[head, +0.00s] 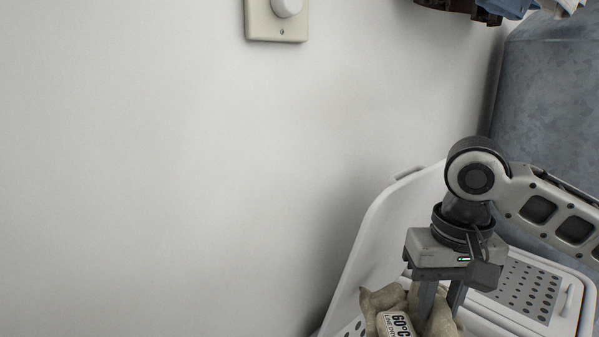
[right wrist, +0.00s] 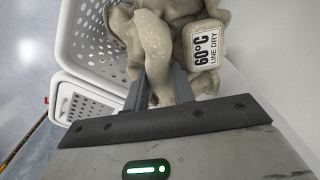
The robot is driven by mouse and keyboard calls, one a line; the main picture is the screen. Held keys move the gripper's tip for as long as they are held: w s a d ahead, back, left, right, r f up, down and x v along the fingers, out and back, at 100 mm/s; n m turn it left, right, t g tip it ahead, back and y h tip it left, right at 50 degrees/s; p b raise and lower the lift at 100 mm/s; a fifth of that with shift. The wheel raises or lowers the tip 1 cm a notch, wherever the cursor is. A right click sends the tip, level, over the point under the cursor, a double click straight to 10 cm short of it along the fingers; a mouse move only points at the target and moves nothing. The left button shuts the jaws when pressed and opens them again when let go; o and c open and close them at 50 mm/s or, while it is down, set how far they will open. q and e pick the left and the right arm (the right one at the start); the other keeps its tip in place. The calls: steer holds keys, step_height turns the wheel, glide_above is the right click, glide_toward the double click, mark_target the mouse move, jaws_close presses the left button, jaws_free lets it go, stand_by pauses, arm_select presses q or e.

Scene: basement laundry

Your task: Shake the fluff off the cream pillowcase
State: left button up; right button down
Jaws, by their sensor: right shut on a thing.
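The cream pillowcase (head: 375,301) is a crumpled beige cloth at the bottom of the head view, partly cut off by the frame edge. It carries a white label (head: 396,324) reading "60°C LINE DRY". My right gripper (head: 440,304) points down and is shut on the pillowcase. In the right wrist view the fingers (right wrist: 160,92) pinch a fold of the pillowcase (right wrist: 155,40), and the label (right wrist: 206,45) shows beside them. My left gripper is not in view.
A white perforated laundry basket (head: 390,225) stands against the wall, behind and below my right gripper. A white lidded container (head: 530,290) with holes is at its right. A wall switch (head: 277,20) is at the top. Dark and blue cloth (head: 475,8) hangs at the upper right.

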mark_target(432, 336)
steer(key=shift+g, duration=0.3)
steer(key=f, duration=0.7)
steer(key=shift+s, duration=0.35)
steer(key=r, duration=0.6)
steer(key=shift+w+d+r, duration=0.1)
steer(key=shift+w+r, duration=0.1)
steer(key=shift+w, duration=0.2)
steer(key=f, duration=0.6)
steer(key=shift+s+f, duration=0.2)
steer(key=shift+s, duration=0.05)
steer(key=shift+w+r, duration=0.1)
steer(key=shift+r, duration=0.1)
